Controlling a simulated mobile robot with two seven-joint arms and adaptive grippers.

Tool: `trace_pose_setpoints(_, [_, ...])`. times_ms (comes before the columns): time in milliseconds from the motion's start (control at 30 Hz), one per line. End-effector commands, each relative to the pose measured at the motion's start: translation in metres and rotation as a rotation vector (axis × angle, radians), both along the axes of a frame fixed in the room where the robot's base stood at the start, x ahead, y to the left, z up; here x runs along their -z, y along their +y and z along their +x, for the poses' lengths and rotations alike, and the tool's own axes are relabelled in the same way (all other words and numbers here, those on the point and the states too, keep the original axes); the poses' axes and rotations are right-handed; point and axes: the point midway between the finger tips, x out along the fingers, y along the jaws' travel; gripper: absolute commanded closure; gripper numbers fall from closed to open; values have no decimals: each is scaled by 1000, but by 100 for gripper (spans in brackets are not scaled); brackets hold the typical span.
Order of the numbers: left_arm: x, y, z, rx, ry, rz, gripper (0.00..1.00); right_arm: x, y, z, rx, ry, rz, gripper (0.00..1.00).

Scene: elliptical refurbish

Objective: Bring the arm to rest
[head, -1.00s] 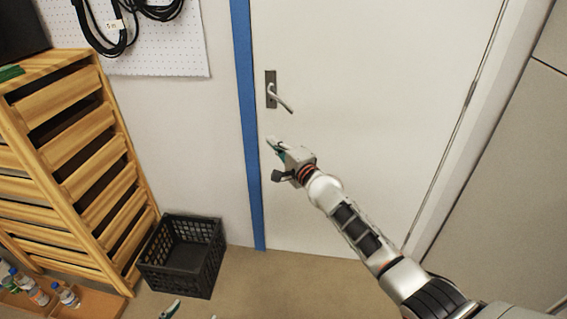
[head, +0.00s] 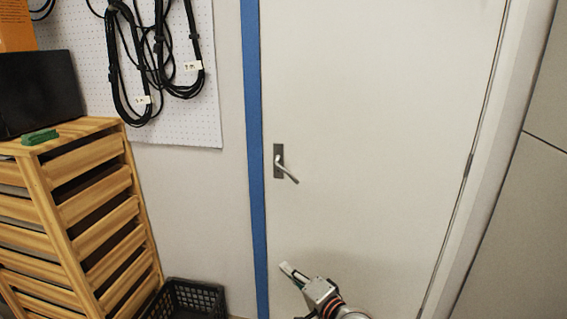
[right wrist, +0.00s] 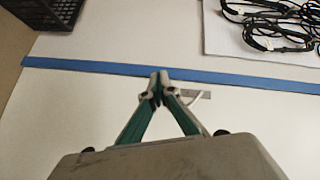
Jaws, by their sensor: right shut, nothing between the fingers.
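My right gripper (head: 291,273) is at the bottom of the head view, in front of the white door (head: 370,120) and below its handle (head: 286,168). In the right wrist view its two green-sided fingers (right wrist: 159,80) meet at the tips with nothing between them. The door handle (right wrist: 195,96) shows partly behind the right finger there. My left gripper is not in the head view now.
Cables (head: 130,65) hang on a pegboard (head: 207,110). A blue strip (head: 254,160) runs along the door edge.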

Motion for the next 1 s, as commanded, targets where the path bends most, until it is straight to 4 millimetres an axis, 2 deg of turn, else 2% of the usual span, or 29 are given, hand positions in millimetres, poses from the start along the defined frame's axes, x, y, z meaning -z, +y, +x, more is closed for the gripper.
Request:
trace_pose_setpoints(33, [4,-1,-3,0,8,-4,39,24,-6,-23,3,-11,-63,100])
trace_pose_setpoints(200, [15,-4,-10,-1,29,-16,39,81,-31,-89,6,-79,-321,100])
trace_pose_setpoints(367, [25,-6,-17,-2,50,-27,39,127,-64,-155,-1,-126,-584,100])
trace_pose_setpoints(500, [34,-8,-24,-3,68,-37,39,160,-100,-215,-27,-155,-832,100])
trace_pose_setpoints(700, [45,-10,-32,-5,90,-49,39,187,-152,-294,-98,-178,-1170,100])
trace_pose_setpoints(800, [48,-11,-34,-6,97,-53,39,193,-171,-320,-135,-184,-1291,100])
trace_pose_setpoints(900, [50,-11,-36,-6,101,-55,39,195,-183,-336,-159,-188,-1364,100])
trace_pose_setpoints(1000, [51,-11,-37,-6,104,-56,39,196,-188,-342,-170,-190,-1394,100])
